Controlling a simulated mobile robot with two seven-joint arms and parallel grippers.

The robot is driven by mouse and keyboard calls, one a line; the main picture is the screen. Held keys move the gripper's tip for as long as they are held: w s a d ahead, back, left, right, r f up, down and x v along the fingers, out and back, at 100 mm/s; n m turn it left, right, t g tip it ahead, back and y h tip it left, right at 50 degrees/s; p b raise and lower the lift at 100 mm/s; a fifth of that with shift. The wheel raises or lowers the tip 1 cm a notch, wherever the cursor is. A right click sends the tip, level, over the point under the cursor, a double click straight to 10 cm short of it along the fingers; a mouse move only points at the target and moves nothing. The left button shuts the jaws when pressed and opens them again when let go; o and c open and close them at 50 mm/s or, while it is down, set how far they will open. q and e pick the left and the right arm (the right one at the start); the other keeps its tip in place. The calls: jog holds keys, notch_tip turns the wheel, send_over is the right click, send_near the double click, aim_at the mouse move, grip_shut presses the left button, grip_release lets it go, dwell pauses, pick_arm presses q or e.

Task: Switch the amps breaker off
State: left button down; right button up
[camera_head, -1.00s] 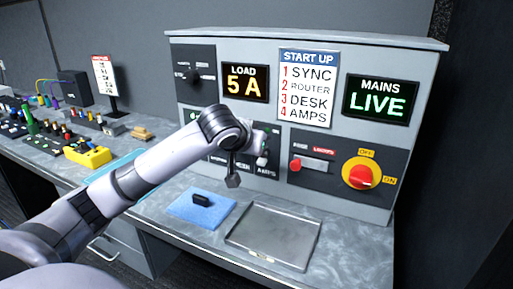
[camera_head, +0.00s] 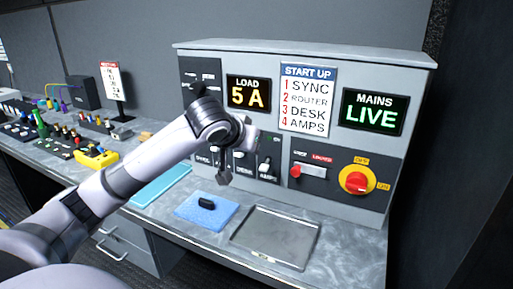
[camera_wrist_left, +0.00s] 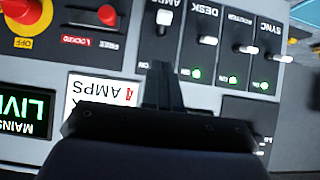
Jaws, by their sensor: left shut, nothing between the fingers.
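The amps breaker (camera_head: 264,167) is the rightmost lever on the breaker panel, below the load display. In the left wrist view, which is upside down, its white lever (camera_wrist_left: 163,18) sits lower on the panel than the other levers and seems to point down. My left gripper (camera_head: 224,176) is shut and empty, in front of the panel and left of the amps lever in the head view. In the left wrist view its fingers (camera_wrist_left: 160,72) are just above the amps lever, apart from it in the picture. They hide the spot where an amps light could be. My right gripper is not in view.
Desk (camera_wrist_left: 208,40), router (camera_wrist_left: 249,48) and sync (camera_wrist_left: 283,58) levers stand beside amps, with green lights lit. The load display (camera_head: 248,93) reads 5 A; the mains display (camera_head: 374,111) reads LIVE. A red-yellow rotary switch (camera_head: 357,180) is right. A tray (camera_head: 275,238) and blue mat (camera_head: 207,211) lie below.

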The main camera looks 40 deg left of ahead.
pick_arm(q)
jog(key=f+v, duration=0.1)
jog(key=v, duration=0.5)
jog(key=shift+s+b, duration=0.35)
jog(key=shift+s, duration=0.1)
jog(key=shift+d, duration=0.1)
